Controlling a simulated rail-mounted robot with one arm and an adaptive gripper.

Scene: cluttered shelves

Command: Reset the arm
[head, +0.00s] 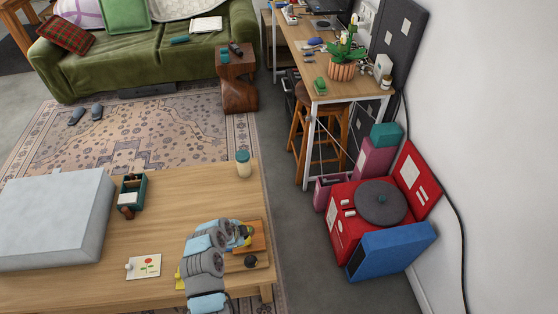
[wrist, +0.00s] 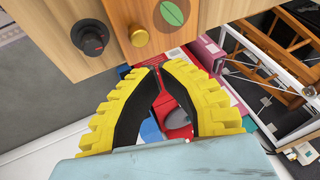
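My gripper (wrist: 158,69) has yellow ribbed fingers with black inner pads. In the wrist view the fingertips come together almost to touching, and nothing is held between them. In the head view my arm reaches in from the bottom, and my gripper (head: 245,237) is at the right end of the wooden table (head: 170,200), partly hidden by the arm. In the wrist view, a wooden face with a black knob (wrist: 90,38), a round wooden knob (wrist: 138,35) and an orange panel with a leaf disc (wrist: 173,13) lies just beyond the fingertips.
A grey box (head: 55,220), a green tray (head: 132,192), a card (head: 145,266) and a jar (head: 243,163) are on the table. Right of it, across bare floor, stand a red record player (head: 345,222) and a blue box (head: 392,250). A desk (head: 345,85) stands behind.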

